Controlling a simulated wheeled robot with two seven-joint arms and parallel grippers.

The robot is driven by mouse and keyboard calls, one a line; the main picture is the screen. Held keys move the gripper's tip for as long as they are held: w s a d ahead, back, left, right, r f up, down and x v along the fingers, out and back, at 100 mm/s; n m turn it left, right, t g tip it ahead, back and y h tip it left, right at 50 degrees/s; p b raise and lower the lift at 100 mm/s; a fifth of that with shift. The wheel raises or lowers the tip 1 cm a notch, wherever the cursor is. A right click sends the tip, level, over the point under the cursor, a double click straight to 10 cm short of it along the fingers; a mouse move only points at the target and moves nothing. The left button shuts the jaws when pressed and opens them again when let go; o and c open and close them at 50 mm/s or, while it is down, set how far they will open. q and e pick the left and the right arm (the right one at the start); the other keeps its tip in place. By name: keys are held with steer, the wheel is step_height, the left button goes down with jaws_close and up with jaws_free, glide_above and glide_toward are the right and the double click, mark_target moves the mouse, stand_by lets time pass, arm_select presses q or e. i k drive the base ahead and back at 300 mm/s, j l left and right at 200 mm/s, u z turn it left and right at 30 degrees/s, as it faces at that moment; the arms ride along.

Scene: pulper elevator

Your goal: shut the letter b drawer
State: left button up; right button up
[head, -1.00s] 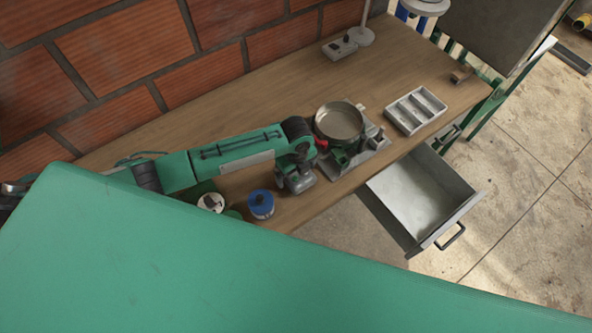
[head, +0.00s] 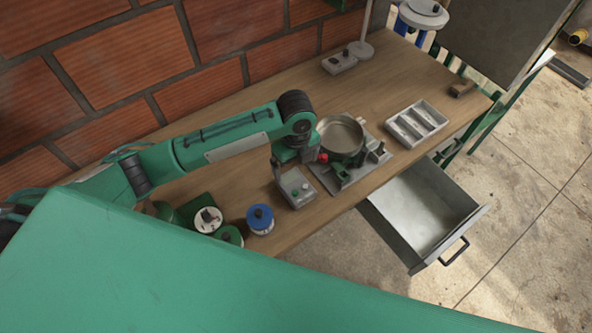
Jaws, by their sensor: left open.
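A grey metal drawer (head: 425,207) is pulled out from under the wooden bench, on the right. It looks empty, and its front panel carries a dark bar handle (head: 454,251). No letter can be read on it from here. My left arm reaches in from the left over the bench. My left gripper (head: 292,170) points down beside the metal pan, well to the left of the drawer and not touching it. Its fingers are hard to make out. My right gripper is not in view.
On the wooden bench (head: 235,97) are a round metal pan (head: 341,136) on a grey base, a compartment tray (head: 416,124), a blue-topped jar (head: 260,219) and a small switch box (head: 339,62). A brick wall (head: 215,45) stands behind. The floor around the drawer is clear.

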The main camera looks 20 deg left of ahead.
mark_target(421, 212)
steer(key=k+l, duration=0.15)
steer(key=l, duration=0.2)
steer(key=k+l, duration=0.35)
steer(key=l, duration=0.3)
